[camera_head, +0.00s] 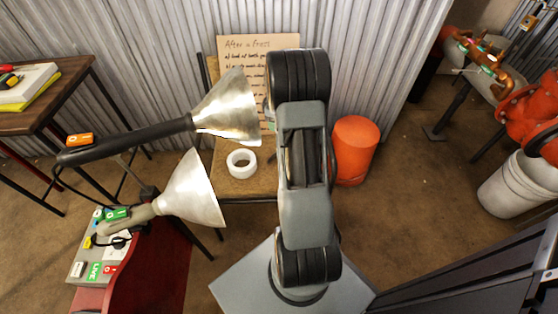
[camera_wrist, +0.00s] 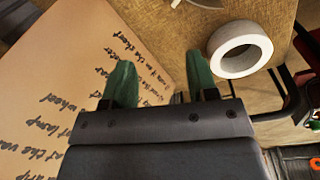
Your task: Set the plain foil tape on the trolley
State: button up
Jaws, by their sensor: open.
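A pale, plain roll of tape (camera_head: 242,163) lies flat on a tan seat or small table top (camera_head: 240,187), its hole facing up. It also shows in the wrist view (camera_wrist: 240,48), to the right of my gripper. My gripper (camera_wrist: 160,82) has two green fingers, apart, with nothing held between them. The fingers are over the handwritten cardboard and the tan top, and they are clear of the tape. In the head view my own arm mostly hides the gripper. No thing is clearly recognisable as a trolley; a red unit (camera_head: 150,270) stands at lower left.
A handwritten cardboard sign (camera_head: 236,50) leans behind the tan top. Two metal lamp shades (camera_head: 228,108) (camera_head: 192,190) reach in from the left. An orange bucket (camera_head: 355,148) stands right of my arm. A dark wooden table (camera_head: 60,92) is at far left; red pipework (camera_head: 530,112) is at right.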

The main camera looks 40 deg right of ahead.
jog(key=f+n+b, duration=0.1)
jog(key=f+n, duration=0.1)
jog(key=n, duration=0.1)
jog(key=s+f+n+b, duration=0.1)
jog(key=f+n, duration=0.2)
jog(key=a+f+n+b, duration=0.1)
jog(key=f+n, duration=0.2)
jog(key=shift+s+g, duration=0.25)
jog(key=shift+g, duration=0.05)
jog(key=shift+s+f+b, duration=0.15)
jog(key=shift+f+b, duration=1.35)
jog(key=shift+f, duration=1.1)
jog(key=shift+r, duration=0.1)
grip_shut()
